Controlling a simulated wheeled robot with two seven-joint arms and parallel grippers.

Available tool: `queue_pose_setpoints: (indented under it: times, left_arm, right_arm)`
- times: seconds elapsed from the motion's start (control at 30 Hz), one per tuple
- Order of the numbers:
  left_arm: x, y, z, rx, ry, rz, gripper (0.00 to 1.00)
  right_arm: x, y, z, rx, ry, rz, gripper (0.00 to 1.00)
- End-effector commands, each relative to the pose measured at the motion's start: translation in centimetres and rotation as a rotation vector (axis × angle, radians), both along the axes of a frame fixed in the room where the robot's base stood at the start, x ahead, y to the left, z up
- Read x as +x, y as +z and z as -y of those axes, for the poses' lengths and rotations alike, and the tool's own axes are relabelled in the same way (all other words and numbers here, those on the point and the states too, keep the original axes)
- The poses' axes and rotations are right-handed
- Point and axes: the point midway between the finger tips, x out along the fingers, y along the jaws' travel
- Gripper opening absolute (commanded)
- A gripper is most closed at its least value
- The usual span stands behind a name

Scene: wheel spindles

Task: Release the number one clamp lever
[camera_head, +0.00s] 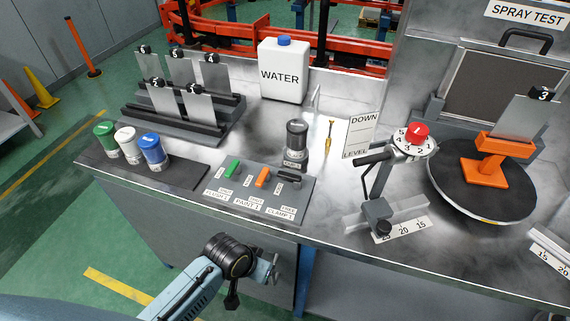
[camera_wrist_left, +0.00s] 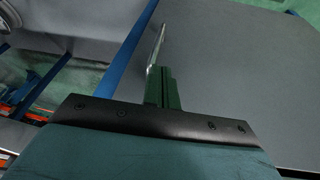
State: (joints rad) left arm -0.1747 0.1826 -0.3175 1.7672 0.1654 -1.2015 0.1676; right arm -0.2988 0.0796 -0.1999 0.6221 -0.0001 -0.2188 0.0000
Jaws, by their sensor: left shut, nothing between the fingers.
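The clamp 1 lever (camera_head: 289,176) is a black handle at the right end of a grey control panel (camera_head: 232,210) near the table's front edge. The plates by it read FREE and CLAMP 1. Beside it on the panel are an orange paint 1 lever (camera_head: 262,178) and a green flush 1 lever (camera_head: 232,170). My left gripper (camera_head: 274,270) is in front of the table, lower in the picture than the panel and apart from it. In the left wrist view its fingers (camera_wrist_left: 160,75) are shut and empty, against a plain grey surface.
A dark cup (camera_head: 296,145) stands behind the panel. Green, white and blue cans (camera_head: 152,150) stand to the left. A spray stand (camera_head: 378,210) with a red-topped dial (camera_head: 416,133) and a round turntable (camera_head: 482,205) are to the right. The front edge (camera_head: 420,270) lies near my arm.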

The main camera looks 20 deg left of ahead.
Motion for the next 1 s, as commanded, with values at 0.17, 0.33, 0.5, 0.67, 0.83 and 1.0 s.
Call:
queue_pose_setpoints:
  times: [0.17,0.33,0.5,0.67,0.83,1.0]
  left_arm:
    - [1.6,6.3,1.8,-0.032,-0.035,0.041,0.00]
    - [3.5,12.6,4.3,-0.068,-0.092,0.065,0.00]
    - [5.0,15.6,5.6,-0.071,-0.125,0.063,0.00]
    - [7.8,16.8,6.3,-0.060,-0.128,0.056,0.00]
    - [11.6,18.8,6.2,-0.025,-0.105,0.042,0.00]
    - [16.3,22.1,4.5,0.038,-0.024,0.027,0.00]
  right_arm:
    - [-0.4,-0.4,0.0,-0.001,0.000,-0.008,0.65]
    - [-0.5,-0.6,0.0,-0.001,0.000,-0.009,0.65]
    - [-0.4,-0.7,0.0,-0.001,0.000,-0.007,0.65]
    - [-0.4,-0.7,0.0,-0.001,0.000,-0.007,0.65]
    - [-0.3,-0.7,0.0,-0.001,0.000,-0.006,0.65]
    - [-0.3,-0.7,0.0,-0.001,0.000,-0.006,0.65]
